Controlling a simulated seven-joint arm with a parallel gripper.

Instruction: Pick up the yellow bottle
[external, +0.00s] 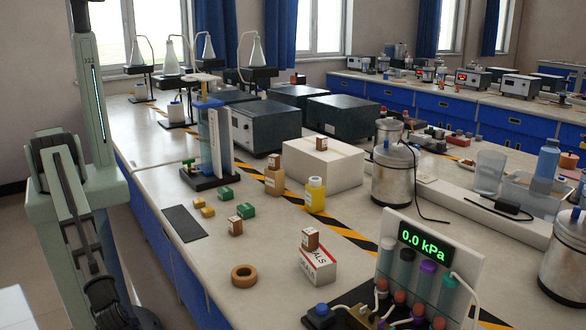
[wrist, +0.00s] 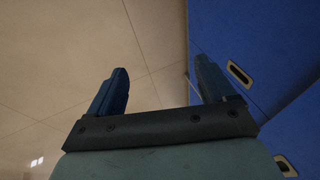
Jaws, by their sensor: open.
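The yellow bottle (external: 315,195) stands upright on the lab bench in the external view, in front of a white carton and on the yellow-black striped tape. The bottle is not in the wrist view. In the external view my arm hangs at the left, off the bench edge and well apart from the bottle; the fingers cannot be made out there.
A metal canister (external: 393,174) is to the right. Small green boxes (external: 224,194), a cork ring (external: 244,276) and a pressure display (external: 428,255) stand nearer. The bench (external: 205,255) has clear patches.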

